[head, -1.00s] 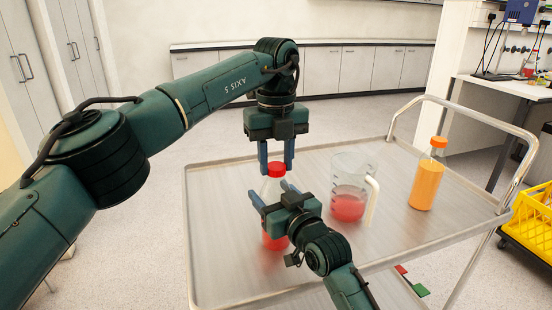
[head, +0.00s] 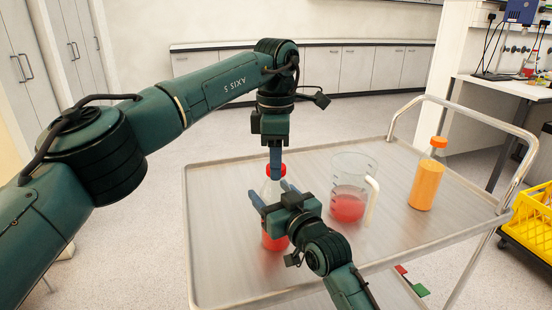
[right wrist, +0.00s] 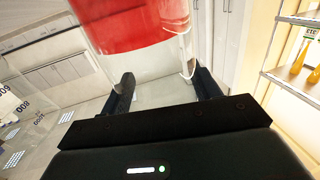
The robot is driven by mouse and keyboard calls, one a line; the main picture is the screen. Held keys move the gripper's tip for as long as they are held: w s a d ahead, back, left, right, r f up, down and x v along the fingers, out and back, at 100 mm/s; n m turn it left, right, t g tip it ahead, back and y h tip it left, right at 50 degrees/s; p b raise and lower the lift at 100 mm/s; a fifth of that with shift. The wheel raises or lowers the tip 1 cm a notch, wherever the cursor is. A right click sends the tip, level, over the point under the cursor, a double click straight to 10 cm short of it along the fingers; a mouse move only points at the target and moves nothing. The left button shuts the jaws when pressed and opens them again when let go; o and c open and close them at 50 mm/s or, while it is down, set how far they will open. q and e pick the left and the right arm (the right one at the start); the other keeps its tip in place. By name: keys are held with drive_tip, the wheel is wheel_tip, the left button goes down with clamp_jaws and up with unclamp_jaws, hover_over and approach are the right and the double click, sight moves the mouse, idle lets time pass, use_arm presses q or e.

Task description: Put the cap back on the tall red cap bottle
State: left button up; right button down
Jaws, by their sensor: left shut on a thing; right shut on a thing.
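The tall bottle (head: 272,241) stands upright on the trolley, clear with red juice in its lower part. Its red cap (head: 269,171) is at the bottle's mouth; how well it sits on the thread cannot be told. My left gripper (head: 276,165) points straight down from above and is shut on the cap, its fingers now seen edge-on. My right gripper (head: 268,198) is shut around the bottle's upper body from the front right.
A clear jug (head: 347,207) with red juice and a white handle stands right of the bottle. An orange-capped bottle (head: 427,182) of orange juice is farther right. The metal trolley top (head: 220,230) is bare at the left, with a raised rim and a rail at the right.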

use_arm(q)
drive_tip(key=o, duration=1.2)
drive_tip(key=shift+c, duration=0.2)
drive_tip(key=shift+r, duration=3.75)
use_arm(e)
drive_tip(key=shift+c, duration=1.4)
unclamp_jaws()
use_arm(q)
drive_tip(key=shift+r+p, duration=0.35)
use_arm(e)
drive_tip(key=v, duration=1.3)
